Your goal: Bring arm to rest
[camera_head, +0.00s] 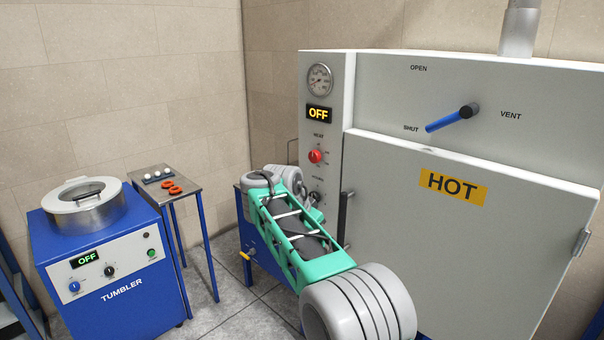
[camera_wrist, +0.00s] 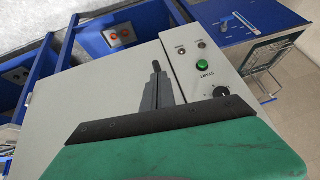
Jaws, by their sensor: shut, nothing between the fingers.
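My arm (camera_head: 315,250), teal and grey, reaches in from the lower right of the head view. It is bent and lies in front of the oven's left side. My gripper cannot be made out there behind the arm. In the wrist view, my gripper (camera_wrist: 157,68) shows as dark grey fingers close together, shut and empty. The fingers lie in front of a pale grey panel in the picture; I cannot tell the gap. A green START button (camera_wrist: 202,66) and a black knob (camera_wrist: 221,92) are right of the fingers.
The grey oven (camera_head: 480,245) marked HOT fills the right; its display (camera_head: 319,114) reads OFF and its blue vent lever (camera_head: 450,119) is near SHUT. The blue tumbler (camera_head: 125,300) reads OFF. A small table (camera_head: 185,193) holds orange rings (camera_head: 173,187). Floor shows between tumbler and arm.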

